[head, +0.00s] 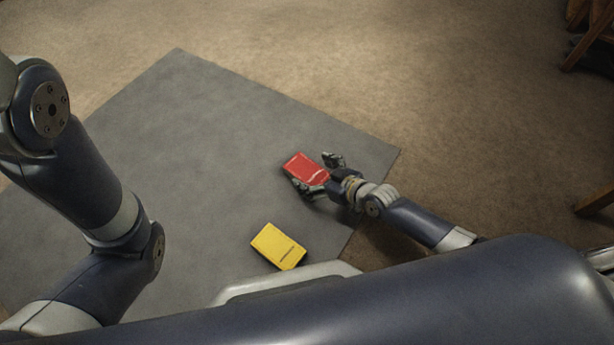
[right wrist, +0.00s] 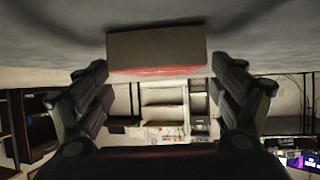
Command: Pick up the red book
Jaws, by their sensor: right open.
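In the right wrist view the book (right wrist: 157,50) shows as a brownish end face with a thin red edge, centred ahead of the open fingers (right wrist: 165,95).
A yellow book (head: 278,247) lies on the mat, nearer to me and left of my right arm. Brown carpet (head: 450,80) surrounds the mat. Wooden furniture (head: 590,40) stands at the far right. The left part of the mat is clear of objects.

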